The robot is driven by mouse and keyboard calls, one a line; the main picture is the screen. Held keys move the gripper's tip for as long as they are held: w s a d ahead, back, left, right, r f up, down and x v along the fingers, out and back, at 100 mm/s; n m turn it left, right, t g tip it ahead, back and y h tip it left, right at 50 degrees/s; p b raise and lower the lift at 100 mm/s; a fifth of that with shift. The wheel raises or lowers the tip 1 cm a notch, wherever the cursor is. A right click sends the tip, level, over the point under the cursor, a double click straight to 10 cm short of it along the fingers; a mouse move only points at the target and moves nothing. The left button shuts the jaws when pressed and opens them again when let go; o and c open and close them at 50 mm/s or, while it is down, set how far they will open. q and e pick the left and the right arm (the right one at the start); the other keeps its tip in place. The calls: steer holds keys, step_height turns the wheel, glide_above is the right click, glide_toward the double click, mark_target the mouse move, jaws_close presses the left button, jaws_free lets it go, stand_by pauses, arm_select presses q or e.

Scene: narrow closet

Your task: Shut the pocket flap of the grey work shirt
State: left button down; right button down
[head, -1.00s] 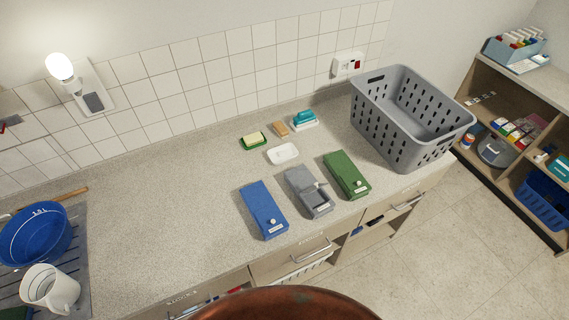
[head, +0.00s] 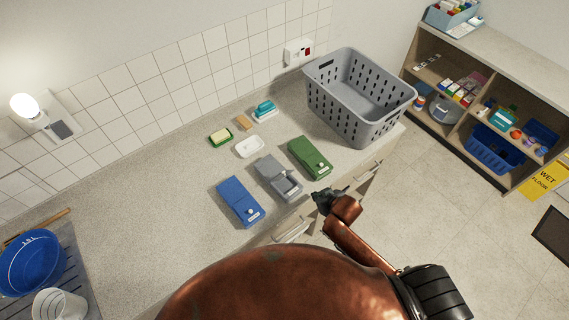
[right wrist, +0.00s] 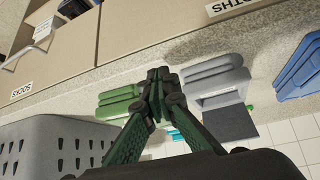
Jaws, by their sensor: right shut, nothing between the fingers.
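The grey work shirt (head: 270,168) lies folded on the counter between a blue folded shirt (head: 240,200) and a green one (head: 309,158). Its pocket is at the end near the counter's front edge, and its flap looks open there. In the right wrist view the grey shirt (right wrist: 213,72) shows past the fingers, with a darker flat panel (right wrist: 230,123) that looks like the raised flap. My right gripper (head: 322,197) is shut and empty, just off the counter's front edge, to the right of the grey shirt and apart from it. My left gripper is out of view.
A grey laundry basket (head: 358,98) stands on the counter at the right. Soap dishes and brushes (head: 249,147) lie behind the shirts. A blue basin (head: 31,262) and a white jug (head: 59,304) are at the left. Drawers lie below the front edge; a shelf (head: 480,110) stands right.

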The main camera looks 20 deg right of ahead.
steer(key=n+t+y+p, duration=0.1)
steer(key=t+y, duration=0.1)
glide_toward(284, 172)
steer(key=w+d+f, duration=0.1)
steer(key=w+d, duration=0.1)
steer(key=w, duration=0.1)
step_height(284, 172, up, 5)
steer(key=a+n+y, duration=0.1)
steer(key=a, duration=0.1)
steer(key=p+x, duration=0.1)
steer(key=x, duration=0.2)
steer(key=s+f+p+x, duration=0.1)
steer(key=x, duration=0.2)
steer(key=f+p+x, duration=0.1)
steer(key=x, duration=0.2)
steer(key=shift+d+f, duration=0.1)
steer(key=shift+s+d+f+p, duration=0.2)
steer(key=shift+s+p, duration=0.1)
steer(key=shift+s, duration=0.25)
steer(key=shift+f, duration=0.15)
steer(key=shift+w, duration=0.1)
